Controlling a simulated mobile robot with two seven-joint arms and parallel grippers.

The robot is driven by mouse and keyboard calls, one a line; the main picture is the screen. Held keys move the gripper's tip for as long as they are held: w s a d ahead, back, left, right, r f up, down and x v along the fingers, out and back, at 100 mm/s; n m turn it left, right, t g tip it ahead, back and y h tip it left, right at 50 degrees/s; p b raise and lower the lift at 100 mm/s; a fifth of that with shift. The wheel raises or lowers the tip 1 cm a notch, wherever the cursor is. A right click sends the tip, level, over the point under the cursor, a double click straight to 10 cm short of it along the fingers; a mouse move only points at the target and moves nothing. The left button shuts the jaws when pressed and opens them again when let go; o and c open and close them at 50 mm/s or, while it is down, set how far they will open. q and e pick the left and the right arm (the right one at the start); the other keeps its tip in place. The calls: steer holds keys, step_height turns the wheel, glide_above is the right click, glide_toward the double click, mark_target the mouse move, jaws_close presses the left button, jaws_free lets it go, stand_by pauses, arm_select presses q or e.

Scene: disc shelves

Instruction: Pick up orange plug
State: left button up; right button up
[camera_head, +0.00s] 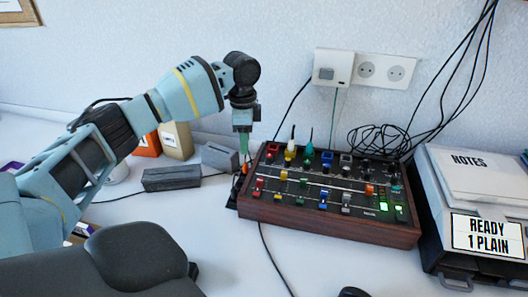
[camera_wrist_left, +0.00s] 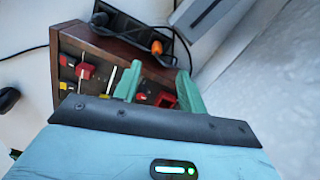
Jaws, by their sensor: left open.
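The orange plug (camera_wrist_left: 157,47) sits at the end of a black power strip (camera_wrist_left: 130,27) in the left wrist view, beyond my fingertips. In the head view a small orange spot, likely this plug (camera_head: 245,169), shows beside the mixer's left end, just below my gripper. My left gripper (camera_head: 244,146) points down there, green fingers apart. In the left wrist view its open fingers (camera_wrist_left: 158,90) show nothing held, and they appear over the mixer's edge. The plug is apart from the fingers in that view. My right gripper is not in view.
A wood-sided mixer (camera_head: 320,222) with coloured knobs and upright plugs fills the middle. Grey boxes (camera_head: 172,179) (camera_head: 219,156) stand left. A printer-like device (camera_head: 440,223) stands right. Black cables (camera_head: 378,142) hang behind.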

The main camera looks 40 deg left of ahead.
mark_target(245, 164)
arm_select(q)
steer(key=shift+s+d+f+b, duration=0.1)
steer(key=shift+f+b, duration=0.1)
steer(key=shift+f, duration=1.1)
steer(key=shift+s+a+f+b, duration=0.15)
steer(key=shift+f+b, duration=0.1)
steer(key=shift+f, duration=1.1)
steer(key=shift+s+d+f+b, duration=0.1)
steer(key=shift+d+f+b, duration=0.1)
steer(key=shift+f, duration=1.1)
jaws_close()
